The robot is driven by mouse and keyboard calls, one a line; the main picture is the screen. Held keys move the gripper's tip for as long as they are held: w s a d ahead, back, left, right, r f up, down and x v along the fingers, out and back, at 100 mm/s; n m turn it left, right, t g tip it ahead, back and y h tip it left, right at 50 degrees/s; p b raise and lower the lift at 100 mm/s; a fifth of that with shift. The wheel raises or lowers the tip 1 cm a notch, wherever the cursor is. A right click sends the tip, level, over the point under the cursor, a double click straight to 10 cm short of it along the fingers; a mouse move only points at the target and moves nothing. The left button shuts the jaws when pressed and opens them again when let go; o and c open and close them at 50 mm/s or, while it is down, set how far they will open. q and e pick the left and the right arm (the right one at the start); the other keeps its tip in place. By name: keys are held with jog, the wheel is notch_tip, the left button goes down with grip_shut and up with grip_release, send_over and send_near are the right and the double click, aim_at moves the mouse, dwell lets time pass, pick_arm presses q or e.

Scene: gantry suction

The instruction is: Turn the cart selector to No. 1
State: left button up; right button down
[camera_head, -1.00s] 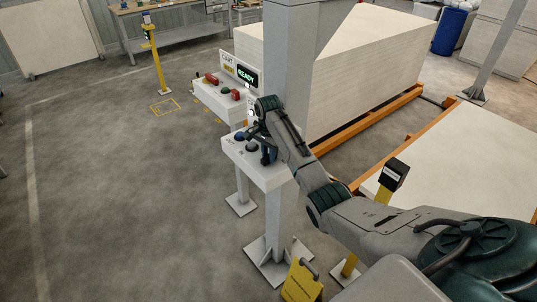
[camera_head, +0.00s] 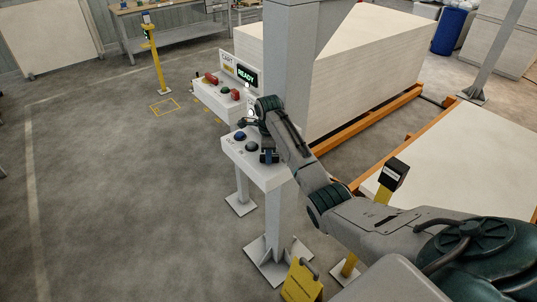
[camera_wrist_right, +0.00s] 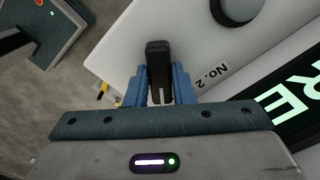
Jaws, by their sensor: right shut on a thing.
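The cart selector (camera_wrist_right: 158,72) is a black lever-like knob with a pale line, standing between the blue fingers of my right gripper (camera_wrist_right: 160,88) in the right wrist view. The gripper is shut on it. A "No. 2" label (camera_wrist_right: 211,77) lies on the white panel just right of the knob; no No. 1 label is readable. My left gripper is not in view.
A second panel with a green READY display (camera_head: 247,77) stands farther back. The floor at left is clear.

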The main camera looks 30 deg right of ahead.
jog(key=shift+m, duration=0.6)
jog(key=c, duration=1.2)
grip_release()
jog(key=shift+c, duration=0.2)
jog(key=shift+d+r, duration=0.1)
jog(key=shift+r, duration=0.05)
